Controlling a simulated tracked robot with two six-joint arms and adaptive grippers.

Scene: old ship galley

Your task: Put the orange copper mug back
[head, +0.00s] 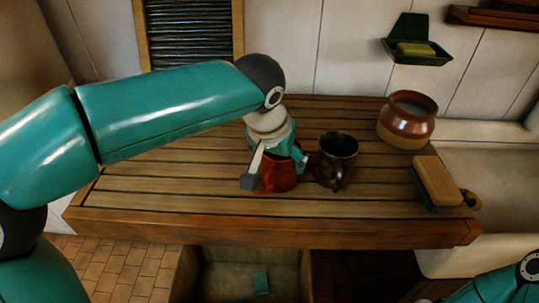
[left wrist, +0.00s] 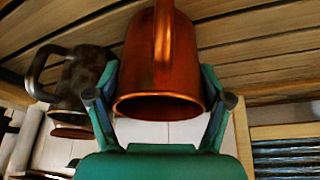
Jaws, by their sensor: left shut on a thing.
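The orange copper mug (head: 283,178) is upright at the middle of the slatted wooden counter (head: 150,205). My left gripper (head: 274,168) reaches down over it, one finger on each side, and is shut on it. The gripper hides part of the mug in the head view. I cannot tell whether its base touches the slats. My right gripper is out of view.
A dark metal mug (head: 337,160) stands close to the right of the copper mug; it also shows in the left wrist view (left wrist: 72,80). A brown and cream pot (head: 406,122) and a wooden brush (head: 437,182) are further right, beside the sink (head: 490,165). The counter's left part is clear.

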